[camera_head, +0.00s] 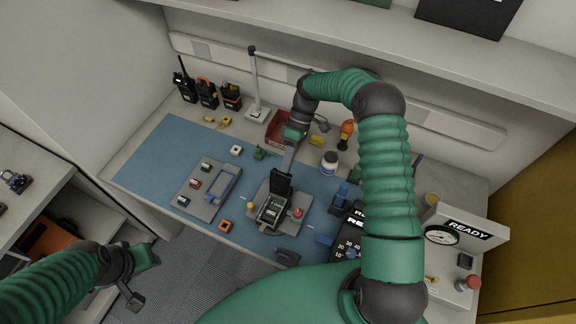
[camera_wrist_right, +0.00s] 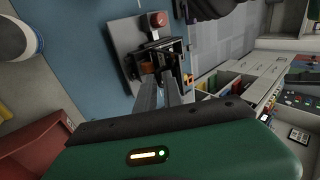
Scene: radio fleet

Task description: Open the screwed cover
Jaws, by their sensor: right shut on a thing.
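A black device (camera_head: 271,210) with a small pale display sits on a grey fixture plate (camera_head: 289,226) in the middle of the blue mat. A black cover (camera_head: 281,181) stands raised at the device's far edge in the head view. My right gripper (camera_head: 287,168) reaches down from behind, and its fingers are shut on the cover. In the right wrist view the fingers (camera_wrist_right: 162,92) meet the black device (camera_wrist_right: 155,62); the exact contact is dark and partly hidden. Any screws are too small to tell. My left gripper (camera_head: 132,278) hangs at the lower left, away from the device; its opening is unclear.
A red knob (camera_head: 297,213) stands beside the device. A grey tray with small parts (camera_head: 208,190) lies to the left. A red bin (camera_head: 279,128), a white jar (camera_head: 329,162) and several radios (camera_head: 207,93) stand behind. A READY panel (camera_head: 466,229) stands at right.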

